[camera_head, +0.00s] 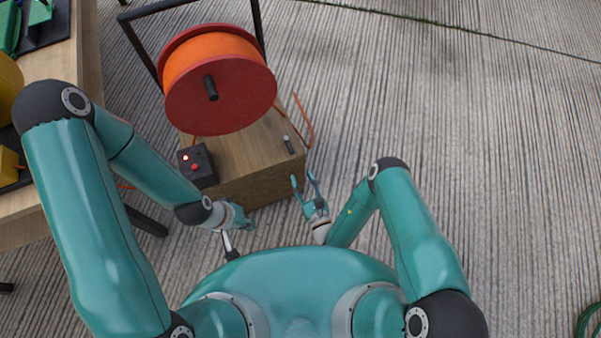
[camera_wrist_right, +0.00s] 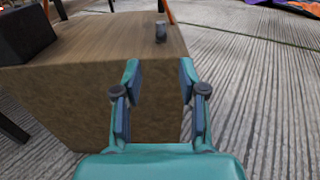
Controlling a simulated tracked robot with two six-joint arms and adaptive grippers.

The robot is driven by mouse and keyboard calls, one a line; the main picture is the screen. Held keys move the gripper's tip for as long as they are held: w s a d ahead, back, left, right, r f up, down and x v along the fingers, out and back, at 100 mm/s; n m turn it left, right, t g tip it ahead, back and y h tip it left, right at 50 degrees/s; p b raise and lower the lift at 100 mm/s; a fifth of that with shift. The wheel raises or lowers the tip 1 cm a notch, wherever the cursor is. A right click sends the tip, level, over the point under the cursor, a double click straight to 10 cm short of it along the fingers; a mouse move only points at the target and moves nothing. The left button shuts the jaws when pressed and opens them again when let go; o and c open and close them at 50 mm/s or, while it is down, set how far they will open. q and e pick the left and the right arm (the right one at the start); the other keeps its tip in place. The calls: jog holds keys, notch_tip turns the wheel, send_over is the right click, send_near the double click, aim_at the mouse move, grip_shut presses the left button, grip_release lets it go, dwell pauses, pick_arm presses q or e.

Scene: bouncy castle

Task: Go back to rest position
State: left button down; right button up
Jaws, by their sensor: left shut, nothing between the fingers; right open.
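My left gripper (camera_head: 249,224) is shut and empty, low beside the front left of the wooden box, close to my body. My right gripper (camera_head: 305,183) is open and empty, just off the front right corner of the box. In the right wrist view, its two teal fingers (camera_wrist_right: 158,80) stand apart with the box's front face behind them. Both arms are bent, with the grippers held in front of my teal body.
The wooden box (camera_head: 250,160) carries a red and orange reel (camera_head: 221,80), a black control box (camera_head: 197,165) with a red button and a small dark cylinder (camera_head: 288,145). A wooden table (camera_head: 85,60) stands at left.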

dwell(0.4)
jog(key=s+a+r+n+g+y, duration=0.45)
jog(key=a+n+g+y, duration=0.2)
jog(key=a+y, duration=0.3)
jog(key=s+r+n+g+y, duration=0.2)
jog(key=s+r+n+g, duration=0.2)
jog(key=s+n+g, duration=0.5)
jog(key=s+d+f+n+g+h, duration=0.3)
jog(key=s+d+n+g+h, duration=0.55)
jog(key=s+d, duration=0.2)
jog(key=w+d+r+n+t+h, duration=0.2)
jog(key=w+d+n+t+h, duration=0.2)
jog(key=w+d+n+t, duration=0.5)
notch_tip(320, 180, up, 17)
jog(key=a+m+g+p, duration=0.1)
jog(key=m+p, duration=0.1)
jog(key=p, duration=1.5)
jog(key=shift+w+r+g+p, duration=0.2)
jog(key=shift+w+g+p, duration=0.1)
jog(key=shift+w+p, duration=0.1)
